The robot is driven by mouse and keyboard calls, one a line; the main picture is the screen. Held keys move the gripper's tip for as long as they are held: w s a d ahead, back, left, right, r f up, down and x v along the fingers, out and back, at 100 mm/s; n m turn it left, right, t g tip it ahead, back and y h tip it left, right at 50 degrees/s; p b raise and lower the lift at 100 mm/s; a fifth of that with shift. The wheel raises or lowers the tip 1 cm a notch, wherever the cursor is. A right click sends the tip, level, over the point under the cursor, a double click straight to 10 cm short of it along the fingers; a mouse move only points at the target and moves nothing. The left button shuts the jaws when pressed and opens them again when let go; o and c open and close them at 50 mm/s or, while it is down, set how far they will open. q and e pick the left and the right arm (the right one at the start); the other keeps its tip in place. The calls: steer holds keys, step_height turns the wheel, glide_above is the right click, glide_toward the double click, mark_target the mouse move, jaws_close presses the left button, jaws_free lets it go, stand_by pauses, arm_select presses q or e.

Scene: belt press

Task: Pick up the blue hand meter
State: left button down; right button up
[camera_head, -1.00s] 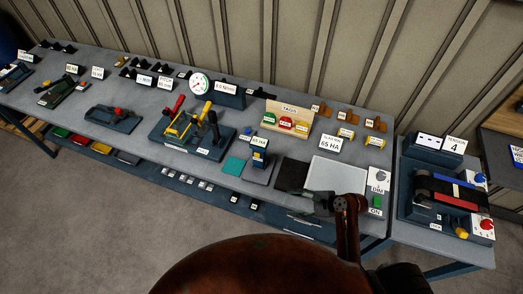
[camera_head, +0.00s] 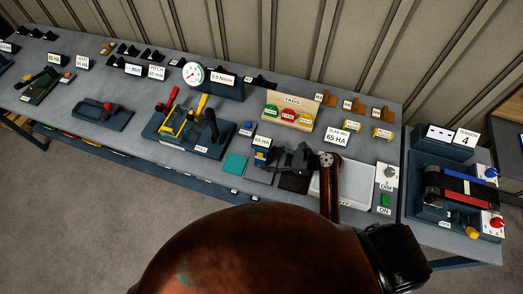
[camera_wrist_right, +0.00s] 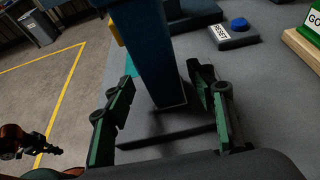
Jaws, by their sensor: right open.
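The blue hand meter (camera_head: 261,156) stands on a dark pad on the bench in the head view, below a small 65 HA sign. In the right wrist view its blue body (camera_wrist_right: 150,55) rises upright between the fingers. My right gripper (camera_head: 284,160) is just right of the meter in the head view; its dark green fingers (camera_wrist_right: 165,112) are open, one on each side of the meter, with gaps visible. The meter's top is cut off in the wrist view. A small copper and dark part at that view's lower left looks like my left gripper (camera_wrist_right: 38,145); its jaws are too small to judge.
A RESET button (camera_wrist_right: 236,30) and the TAGS rack (camera_head: 290,113) stand behind. A tool with red and yellow levers (camera_head: 190,125) is farther left. A pale plate (camera_head: 355,185) lies to the right.

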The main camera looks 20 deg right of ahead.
mark_target(262, 158)
steer(key=x, duration=0.2)
steer(key=shift+w+a+f, duration=0.1)
steer(key=shift+w, duration=0.15)
steer(key=shift+w+a+f, duration=0.2)
steer(key=shift+w+a, duration=0.05)
steer(key=shift+a, duration=0.1)
steer(key=c, duration=1.2)
arm_select(q)
steer(key=shift+w+r+t, duration=0.1)
steer(key=shift+w+t, duration=0.2)
steer(key=shift+w, duration=1.6)
arm_select(e)
jaws_close()
